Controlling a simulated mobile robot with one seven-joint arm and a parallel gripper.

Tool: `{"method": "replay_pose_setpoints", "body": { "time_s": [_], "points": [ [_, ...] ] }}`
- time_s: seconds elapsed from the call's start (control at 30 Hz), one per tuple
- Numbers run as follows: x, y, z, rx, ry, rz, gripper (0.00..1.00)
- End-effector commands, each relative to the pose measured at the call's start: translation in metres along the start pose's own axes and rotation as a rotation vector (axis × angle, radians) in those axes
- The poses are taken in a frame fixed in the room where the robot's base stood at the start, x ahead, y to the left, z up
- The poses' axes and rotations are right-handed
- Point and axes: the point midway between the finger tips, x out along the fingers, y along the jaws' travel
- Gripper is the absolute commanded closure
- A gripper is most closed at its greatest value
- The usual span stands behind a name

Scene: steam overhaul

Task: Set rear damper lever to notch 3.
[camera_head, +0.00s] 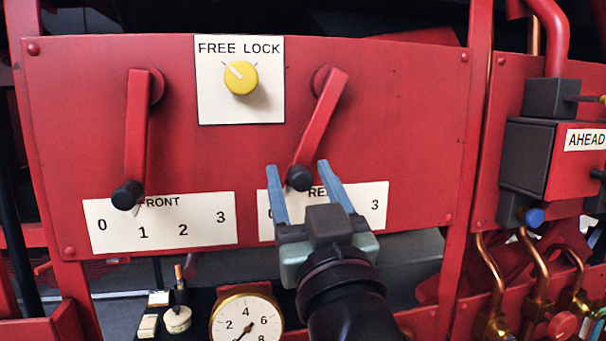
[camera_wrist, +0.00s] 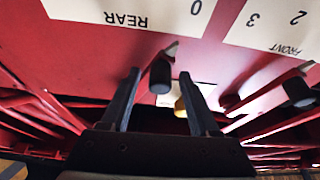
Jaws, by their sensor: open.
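The rear damper lever (camera_head: 319,125) is a red bar on the red panel, hanging down and left from its pivot to a black knob (camera_head: 299,178). Its scale plate (camera_head: 374,193) is partly hidden by my gripper; the 0 partly shows and the 3 is clear, so I cannot tell the exact notch. My gripper (camera_head: 297,167) is open, with one blue finger on each side of the knob. In the wrist view the knob (camera_wrist: 160,76) sits between the two dark fingers, with gaps beside it, and the REAR plate (camera_wrist: 150,15) appears upside down.
The front lever (camera_head: 138,125) hangs at the left, its pointer near 1. A yellow FREE/LOCK knob (camera_head: 241,78) sits between the levers, its mark toward FREE. A gauge (camera_head: 246,318) is below. The AHEAD box (camera_head: 540,155) and copper pipes stand at the right.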

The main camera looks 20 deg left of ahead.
Motion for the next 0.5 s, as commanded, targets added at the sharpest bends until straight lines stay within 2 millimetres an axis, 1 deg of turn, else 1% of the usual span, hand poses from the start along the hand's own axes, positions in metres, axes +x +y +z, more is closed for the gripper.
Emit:
{"method": "replay_pose_setpoints", "body": {
  "time_s": [0.07, 0.1, 0.17, 0.2, 0.37, 0.4, 0.43, 0.5],
  "points": [
    [-0.0002, -0.0001, 0.0001, 0.0, 0.0, 0.0, 0.38],
    [-0.0002, -0.0001, 0.0001, 0.0, 0.0, 0.0, 0.42],
    [-0.0003, -0.0001, 0.0, 0.0, 0.0, 0.0, 0.53],
    [-0.0003, -0.0001, 0.0, 0.0, 0.0, 0.0, 0.6],
    [-0.0003, -0.0005, 0.0, 0.001, 0.0, -0.001, 0.89],
    [-0.0003, -0.0006, 0.0, 0.001, 0.0, -0.001, 0.96],
    [-0.0003, -0.0006, 0.0, 0.001, 0.0, -0.002, 1.0],
    [-0.0002, -0.0008, 0.0, 0.001, 0.0, -0.002, 1.0]
  ]
}}
